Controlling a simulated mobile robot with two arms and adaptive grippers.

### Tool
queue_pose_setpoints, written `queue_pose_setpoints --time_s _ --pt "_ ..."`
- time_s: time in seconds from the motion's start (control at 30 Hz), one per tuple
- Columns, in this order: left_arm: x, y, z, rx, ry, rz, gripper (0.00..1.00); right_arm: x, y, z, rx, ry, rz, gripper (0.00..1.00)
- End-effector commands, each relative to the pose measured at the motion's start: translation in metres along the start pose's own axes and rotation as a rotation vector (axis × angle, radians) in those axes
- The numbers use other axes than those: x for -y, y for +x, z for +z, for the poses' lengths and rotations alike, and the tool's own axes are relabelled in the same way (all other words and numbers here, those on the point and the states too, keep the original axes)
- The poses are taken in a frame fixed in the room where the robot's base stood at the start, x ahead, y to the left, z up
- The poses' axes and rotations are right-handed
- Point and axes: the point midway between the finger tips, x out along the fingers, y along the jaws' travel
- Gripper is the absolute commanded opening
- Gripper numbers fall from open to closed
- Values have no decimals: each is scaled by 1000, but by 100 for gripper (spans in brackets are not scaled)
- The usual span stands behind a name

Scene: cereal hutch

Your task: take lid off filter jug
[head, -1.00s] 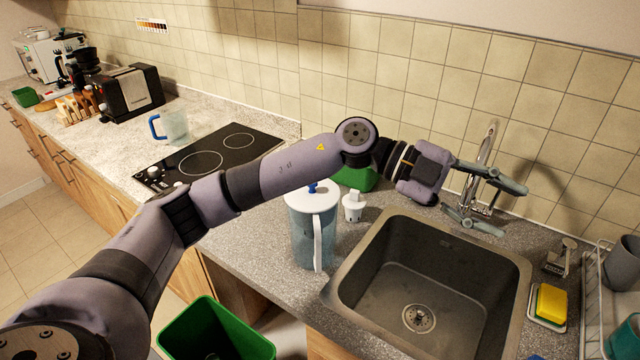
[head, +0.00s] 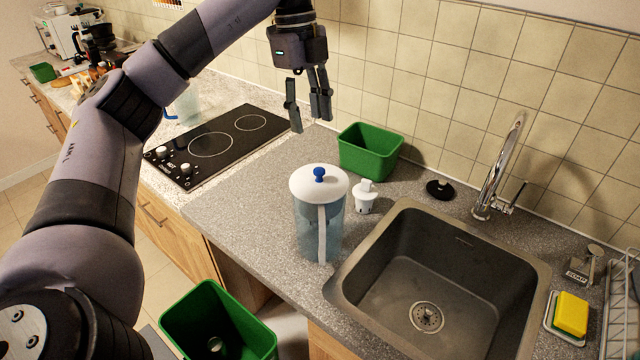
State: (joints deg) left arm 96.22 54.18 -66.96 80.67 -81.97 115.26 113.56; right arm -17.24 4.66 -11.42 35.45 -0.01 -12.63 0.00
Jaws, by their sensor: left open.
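The filter jug (head: 333,232) stands upright on the grey counter, left of the sink. It is clear blue with a white handle facing the front. Its round white lid (head: 306,184) sits on top, with a blue knob (head: 319,174) in the middle. My left gripper (head: 308,125) is open and empty, fingers pointing down, above and behind the jug near the hob's right end. It is apart from the lid. My right gripper is not in view.
A white filter cartridge (head: 364,198) stands right of the jug. A green tub (head: 370,152) is behind it, and a black plug (head: 440,190) lies near the tap (head: 492,175). The sink (head: 440,275) is empty. A green bin (head: 217,322) is below the counter.

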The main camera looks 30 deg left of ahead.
Motion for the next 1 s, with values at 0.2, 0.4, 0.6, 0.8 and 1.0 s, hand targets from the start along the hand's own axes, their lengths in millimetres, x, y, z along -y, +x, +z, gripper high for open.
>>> queue_pose_setpoints --time_s 0.2,0.4,0.6,0.8,1.0 --pt "0 41 0 1 2 4 44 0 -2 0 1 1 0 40" --pt "0 65 -1 -1 3 0 44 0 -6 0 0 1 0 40" --pt "3 78 0 -1 2 3 44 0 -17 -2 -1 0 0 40" --pt "7 109 1 -1 1 3 44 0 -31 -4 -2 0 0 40" --pt "8 120 1 -1 3 -2 44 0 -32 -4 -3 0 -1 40"
